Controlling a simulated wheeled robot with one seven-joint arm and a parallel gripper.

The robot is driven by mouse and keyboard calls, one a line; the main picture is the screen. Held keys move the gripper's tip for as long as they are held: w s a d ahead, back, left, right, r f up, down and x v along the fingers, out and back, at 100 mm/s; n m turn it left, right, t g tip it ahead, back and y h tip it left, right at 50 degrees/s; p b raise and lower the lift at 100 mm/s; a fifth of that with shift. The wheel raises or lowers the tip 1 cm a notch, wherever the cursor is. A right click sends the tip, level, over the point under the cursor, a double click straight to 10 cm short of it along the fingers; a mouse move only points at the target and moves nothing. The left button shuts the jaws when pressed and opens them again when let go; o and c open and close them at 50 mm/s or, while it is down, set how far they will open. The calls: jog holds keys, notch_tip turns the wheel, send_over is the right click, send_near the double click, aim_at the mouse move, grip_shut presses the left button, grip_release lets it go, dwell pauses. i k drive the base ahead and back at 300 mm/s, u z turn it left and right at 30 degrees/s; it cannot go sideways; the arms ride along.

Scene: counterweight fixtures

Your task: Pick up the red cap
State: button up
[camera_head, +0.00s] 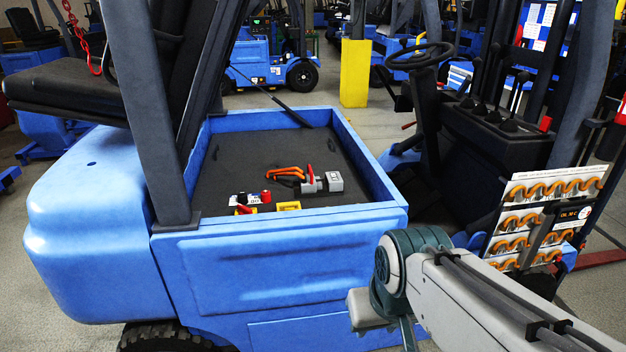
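A small red cap-like piece (266,196) stands in the open compartment of the blue forklift, near its front wall. It sits just right of a small white and black block (244,199) and left of a grey connector (323,182). Another red piece (310,172) stands up on the left end of that connector. I cannot tell for sure which red piece is the cap; the left one looks most like it. My gripper is not in view; only my grey and teal arm shows at the lower right, outside the compartment.
The blue compartment rim (369,160) surrounds a dark floor, clear at the back and left. Orange cables (284,173) and a yellow piece (289,206) lie close to the red pieces. A dark prop rod (272,99) crosses the back. A steering wheel (419,55) stands right.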

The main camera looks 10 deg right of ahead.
aim_at(265, 194)
jog(key=z, duration=0.15)
jog(key=i, duration=1.4)
jog(key=u, duration=0.8)
